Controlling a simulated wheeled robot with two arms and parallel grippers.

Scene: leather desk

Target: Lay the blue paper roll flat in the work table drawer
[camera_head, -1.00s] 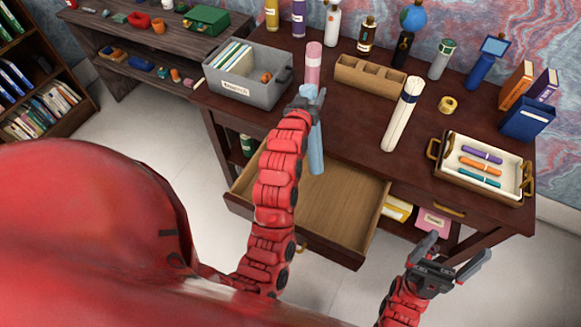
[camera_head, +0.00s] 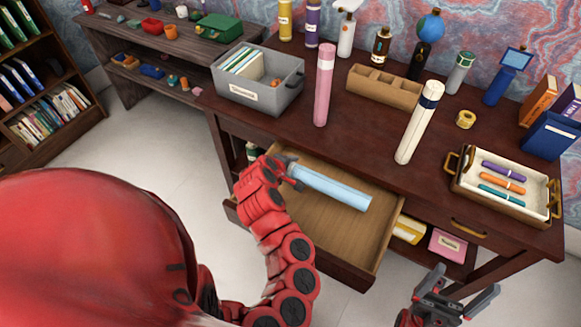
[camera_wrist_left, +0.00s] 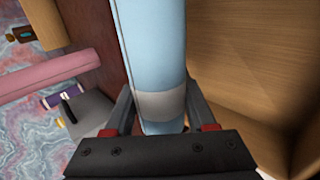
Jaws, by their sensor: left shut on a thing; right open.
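The light blue paper roll (camera_head: 332,188) lies lengthwise over the open work table drawer (camera_head: 335,232) in the head view. My left gripper (camera_head: 287,168) is shut on its left end. In the left wrist view the blue roll (camera_wrist_left: 152,50) runs away from between the fingers of the left gripper (camera_wrist_left: 160,115), with a grey band near the grip. I cannot tell whether the roll touches the drawer's wooden bottom, which shows bare beneath it. My right gripper (camera_head: 455,295) is open and empty at the lower right, in front of the table.
A pink roll (camera_head: 325,85) and a white roll (camera_head: 418,122) stand upright on the work table (camera_head: 365,135) behind the drawer. A grey bin (camera_head: 262,100), a wooden organizer (camera_head: 385,88) and a tray of pens (camera_head: 465,187) are also on top. The drawer holds nothing else visible.

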